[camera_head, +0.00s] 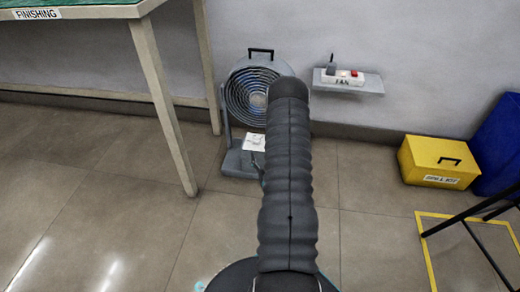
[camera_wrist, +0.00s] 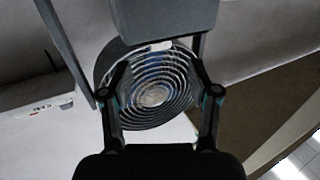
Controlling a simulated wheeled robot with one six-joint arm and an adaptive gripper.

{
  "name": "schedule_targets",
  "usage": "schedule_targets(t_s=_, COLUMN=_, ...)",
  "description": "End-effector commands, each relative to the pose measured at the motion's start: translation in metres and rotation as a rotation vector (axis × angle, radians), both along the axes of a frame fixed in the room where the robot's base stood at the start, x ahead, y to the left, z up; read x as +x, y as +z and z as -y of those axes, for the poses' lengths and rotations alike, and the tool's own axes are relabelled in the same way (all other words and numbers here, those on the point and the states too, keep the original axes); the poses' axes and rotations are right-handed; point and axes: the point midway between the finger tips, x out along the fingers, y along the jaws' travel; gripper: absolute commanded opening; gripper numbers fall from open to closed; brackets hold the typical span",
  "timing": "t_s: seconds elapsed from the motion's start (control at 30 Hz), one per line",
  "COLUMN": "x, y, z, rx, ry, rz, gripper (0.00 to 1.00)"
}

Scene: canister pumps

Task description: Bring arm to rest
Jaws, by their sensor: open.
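My arm, in a dark grey ribbed sleeve, reaches out across the middle of the head view and covers my gripper there. In the wrist view my gripper (camera_wrist: 158,68) is open, its two black fingers spread apart with nothing held between them. A grey fan (camera_head: 245,95) stands on the floor by the wall in the head view, partly behind my arm. Its round grille also shows in the wrist view between and beyond the fingers; I cannot tell the distance.
A table labelled FINISHING (camera_head: 90,11) stands at the left. A wall shelf (camera_head: 348,86) carries a switch box (camera_head: 343,76) labelled FAN. A yellow box (camera_head: 438,161), a blue bin (camera_head: 499,145) and a black frame over yellow floor tape (camera_head: 425,240) are at the right. The left floor is clear.

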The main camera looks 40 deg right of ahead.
Motion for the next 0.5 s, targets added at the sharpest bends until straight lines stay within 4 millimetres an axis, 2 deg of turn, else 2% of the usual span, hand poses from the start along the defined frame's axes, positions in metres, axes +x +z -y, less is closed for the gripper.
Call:
schedule_targets(t_s=0.2, x=-0.0134, y=0.0001, z=-0.0065, rx=0.001, ry=0.0, rz=0.0, gripper=0.61)
schedule_targets(t_s=0.5, x=-0.0141, y=0.0001, z=-0.0069, rx=0.001, ry=0.0, rz=0.0, gripper=0.61)
